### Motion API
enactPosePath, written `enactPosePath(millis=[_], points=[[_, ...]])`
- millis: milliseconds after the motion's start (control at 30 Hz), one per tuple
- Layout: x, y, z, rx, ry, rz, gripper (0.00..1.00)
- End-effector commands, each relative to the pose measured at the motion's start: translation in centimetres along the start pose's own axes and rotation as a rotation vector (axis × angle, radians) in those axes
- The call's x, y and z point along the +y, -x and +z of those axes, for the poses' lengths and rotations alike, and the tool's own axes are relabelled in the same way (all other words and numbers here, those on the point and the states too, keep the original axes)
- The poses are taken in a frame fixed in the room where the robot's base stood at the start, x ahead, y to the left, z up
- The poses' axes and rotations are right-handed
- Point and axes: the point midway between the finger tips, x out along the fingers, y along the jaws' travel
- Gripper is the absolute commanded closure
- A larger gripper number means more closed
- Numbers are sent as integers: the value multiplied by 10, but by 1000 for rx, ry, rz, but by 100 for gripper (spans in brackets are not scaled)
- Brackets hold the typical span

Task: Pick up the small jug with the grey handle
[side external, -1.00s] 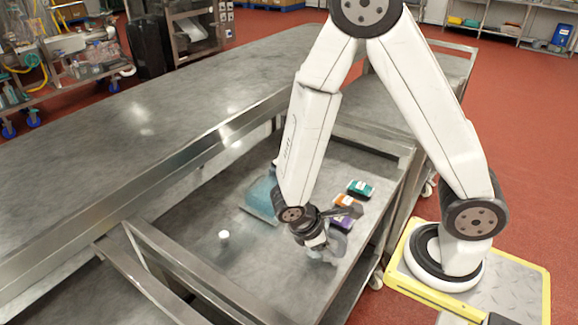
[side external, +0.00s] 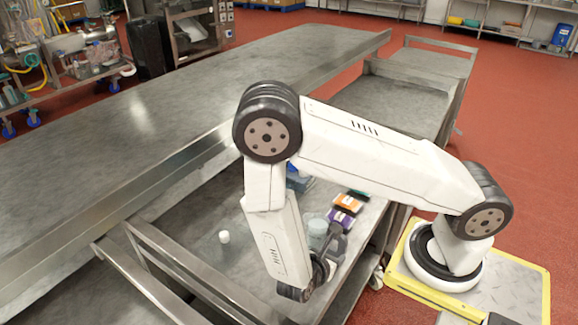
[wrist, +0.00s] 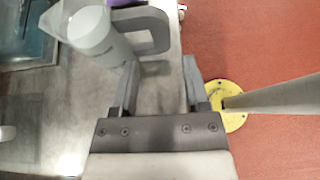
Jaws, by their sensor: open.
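The small jug (wrist: 92,28) is pale and translucent, with a thick grey loop handle (wrist: 150,28), at the top of the wrist view. In the side view the jug (side external: 317,228) stands on the steel cart top, partly covered by my wrist. My gripper (wrist: 160,72) is open with nothing between its fingers. The handle lies just ahead of the fingertips. The left finger is close to the handle's lower end; I cannot tell if they touch. In the side view the fingers are mostly hidden.
Green, orange (side external: 347,201) and purple (side external: 341,217) packs lie behind the jug. A blue container (wrist: 25,30) is left of it, mostly hidden by my arm in the side view. A small white cup (side external: 224,237) stands further left. The cart's edge and red floor are to the right.

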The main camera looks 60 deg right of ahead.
Motion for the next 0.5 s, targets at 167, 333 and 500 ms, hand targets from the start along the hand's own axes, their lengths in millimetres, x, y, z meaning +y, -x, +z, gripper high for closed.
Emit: enactPosePath(millis=[167,333,500], points=[[0,-7,0,0,-1,-2,41],[0,-20,0,0,-1,-4,41],[0,-26,0,2,-1,-2,41]])
